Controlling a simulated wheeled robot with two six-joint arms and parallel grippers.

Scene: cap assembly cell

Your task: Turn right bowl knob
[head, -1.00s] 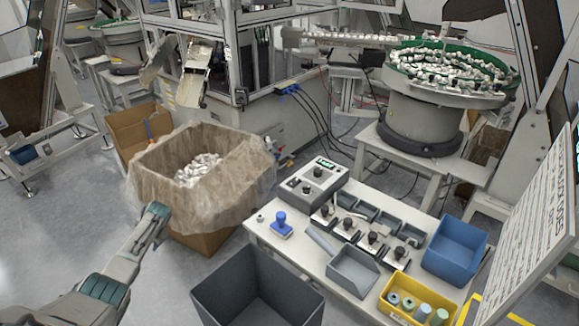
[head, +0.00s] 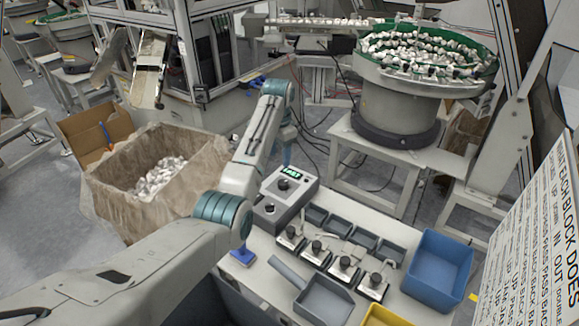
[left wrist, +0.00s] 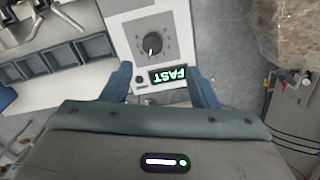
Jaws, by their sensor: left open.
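The grey-white control box (head: 283,195) stands on the table's back left corner with a lit green display (head: 290,171). A dark round knob (head: 283,184) sits beside the display, and a second knob (head: 270,208) is nearer the front. In the left wrist view one knob (left wrist: 152,45) with a white pointer mark shows large beside the display reading FAST (left wrist: 170,75), upside down. My left gripper (left wrist: 162,83) is open and empty, its blue-grey fingers apart on either side of the display in the picture. No contact with a knob is visible. My right gripper is out of view.
A blue-handled stamp (head: 242,257) is partly behind my arm. A bowl feeder (head: 400,105) stands behind.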

